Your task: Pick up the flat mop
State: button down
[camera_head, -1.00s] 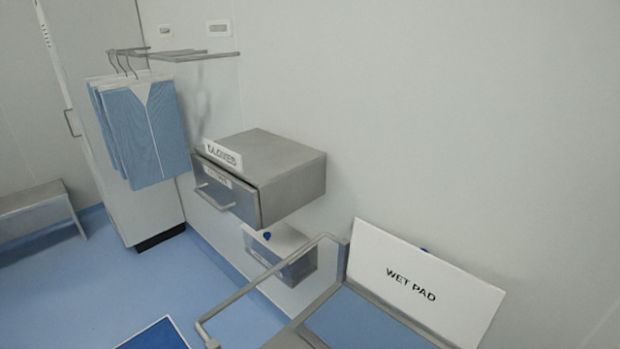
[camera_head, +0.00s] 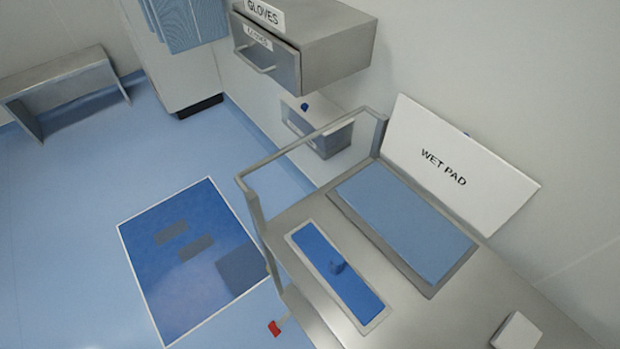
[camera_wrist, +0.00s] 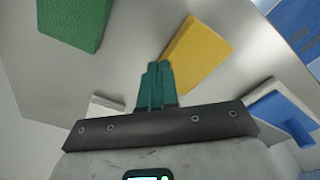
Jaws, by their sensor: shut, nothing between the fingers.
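The flat mop (camera_head: 352,290) is a long blue plate with a pale border and a small blue knob in its middle. It lies on the steel cart top in the head view, left of the light blue wet pad (camera_head: 400,215). In the wrist view, a blue and white piece with a blue stub, which looks like the flat mop (camera_wrist: 277,108), shows at the right. My gripper (camera_wrist: 158,66) has teal fingers, shut together and empty. They are apart from the mop, well to its left in that view. My gripper is not in the head view.
A yellow block (camera_wrist: 198,55) lies just beyond my fingers, and a green block (camera_wrist: 75,22) is at upper left. The cart has a raised rail (camera_head: 315,133) and a white WET PAD sign (camera_head: 455,165). A white block (camera_head: 516,331) sits at the cart's lower right. A blue mat (camera_head: 190,260) lies on the floor.

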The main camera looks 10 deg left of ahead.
aim_at(362, 304)
jog(key=i+j+z, duration=0.2)
jog(key=j+z, duration=0.15)
jog(key=j, duration=0.85)
jog(key=j+z, duration=0.3)
jog(key=j, duration=0.9)
jog(key=j+z, duration=0.35)
jog(key=j, duration=0.9)
